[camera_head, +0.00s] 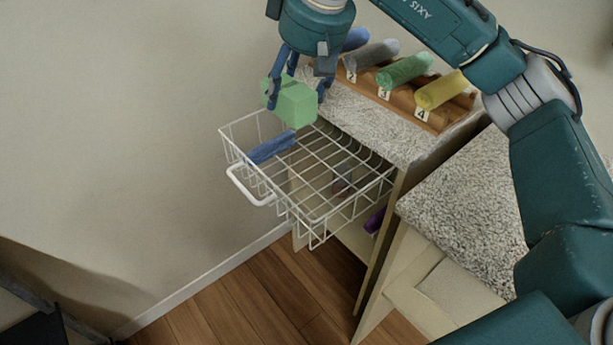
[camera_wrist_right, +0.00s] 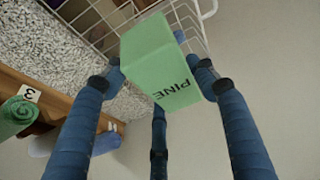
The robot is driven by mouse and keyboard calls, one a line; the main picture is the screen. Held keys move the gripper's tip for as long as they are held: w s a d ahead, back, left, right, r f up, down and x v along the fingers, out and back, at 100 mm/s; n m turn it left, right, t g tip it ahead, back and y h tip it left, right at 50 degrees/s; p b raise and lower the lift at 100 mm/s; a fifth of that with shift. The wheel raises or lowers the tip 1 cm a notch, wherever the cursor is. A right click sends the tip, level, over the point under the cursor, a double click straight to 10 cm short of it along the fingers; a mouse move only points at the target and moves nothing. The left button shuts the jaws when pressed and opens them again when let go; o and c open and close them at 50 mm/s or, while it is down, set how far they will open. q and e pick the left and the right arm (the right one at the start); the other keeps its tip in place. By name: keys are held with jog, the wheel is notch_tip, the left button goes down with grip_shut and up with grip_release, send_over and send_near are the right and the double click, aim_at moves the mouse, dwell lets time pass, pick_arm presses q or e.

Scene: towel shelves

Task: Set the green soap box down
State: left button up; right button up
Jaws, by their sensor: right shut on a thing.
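The green soap box (camera_head: 295,104) is held in my right gripper (camera_head: 296,92), whose fingers are shut around it. It is up in the air over the back left end of the white wire basket (camera_head: 323,221). In the right wrist view the green box (camera_wrist_right: 160,62) shows the word PINE, with the blue fingers of my right gripper (camera_wrist_right: 163,75) on both sides of it. A dark blue rolled towel (camera_head: 272,147) lies in the basket near its white handle. My left gripper is not in view.
A speckled counter (camera_head: 372,124) stands beside the basket, with a wooden rack holding grey (camera_head: 373,54), green (camera_head: 405,69) and yellow (camera_head: 441,90) rolled towels and a blue one. A purple item (camera_head: 375,219) shows under the counter. Most of the basket's wire floor is clear.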

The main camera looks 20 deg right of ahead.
notch_tip(320, 180, down, 14)
jog(key=shift+r+b, duration=0.1)
jog(key=shift+b, duration=0.75)
notch_tip(320, 180, down, 5)
jog(key=shift+s+r+b, duration=0.1)
jog(key=shift+r+b, duration=0.05)
jog(key=shift+b, duration=0.15)
jog(key=shift+f, duration=0.2)
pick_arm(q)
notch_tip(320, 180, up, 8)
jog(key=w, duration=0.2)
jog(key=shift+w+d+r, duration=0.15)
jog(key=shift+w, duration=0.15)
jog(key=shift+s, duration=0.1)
pick_arm(e)
jog(key=shift+f, duration=0.1)
jog(key=o, duration=1.2)
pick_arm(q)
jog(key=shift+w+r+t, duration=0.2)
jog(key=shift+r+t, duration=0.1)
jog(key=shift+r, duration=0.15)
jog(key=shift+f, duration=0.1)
